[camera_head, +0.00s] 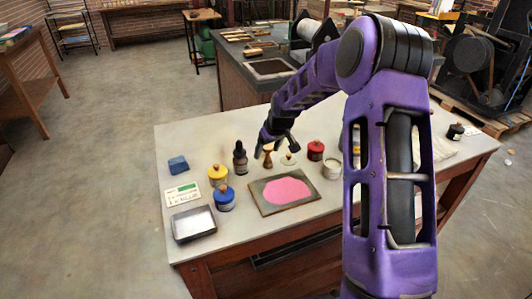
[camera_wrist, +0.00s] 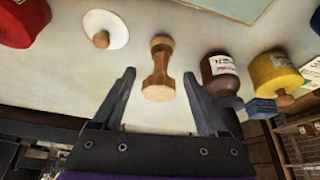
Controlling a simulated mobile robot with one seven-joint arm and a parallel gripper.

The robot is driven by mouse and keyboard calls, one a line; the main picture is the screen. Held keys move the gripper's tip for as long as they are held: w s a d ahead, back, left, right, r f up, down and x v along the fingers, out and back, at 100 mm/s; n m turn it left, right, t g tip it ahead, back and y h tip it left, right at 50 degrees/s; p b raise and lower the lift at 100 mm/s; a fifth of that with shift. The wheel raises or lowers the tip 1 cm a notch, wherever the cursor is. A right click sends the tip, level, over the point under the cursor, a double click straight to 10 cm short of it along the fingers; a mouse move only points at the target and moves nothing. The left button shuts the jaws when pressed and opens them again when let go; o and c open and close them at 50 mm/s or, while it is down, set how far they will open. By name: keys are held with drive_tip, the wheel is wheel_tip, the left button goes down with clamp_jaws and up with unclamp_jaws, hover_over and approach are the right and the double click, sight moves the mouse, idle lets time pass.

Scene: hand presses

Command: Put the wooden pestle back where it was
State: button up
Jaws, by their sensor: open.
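The wooden pestle (camera_head: 268,155), light brown with a narrow waist, stands on the pale table top near the back edge. It also shows in the wrist view (camera_wrist: 159,82), in the picture between my two fingers. My gripper (camera_head: 281,143) is open and empty, close by the pestle in the head view. In the wrist view its fingertips (camera_wrist: 160,74) lie on either side of the pestle, with gaps showing on both sides. I cannot tell how far the pestle is beyond the tips. The head view shows the pestle partly beside my dark fingers.
A brown bottle (camera_head: 240,159) stands left of the pestle, and a white disc with a wooden knob (camera_head: 288,160) right of it. Red (camera_head: 315,151), yellow (camera_head: 217,175) and blue (camera_head: 224,199) jars stand around. A pink-inked slab (camera_head: 288,190) lies in front.

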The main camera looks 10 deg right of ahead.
drive_tip(key=v, duration=0.9)
drive_tip(key=shift+r+p, duration=0.35)
drive_tip(key=shift+p, duration=0.05)
drive_tip(key=shift+s, duration=0.25)
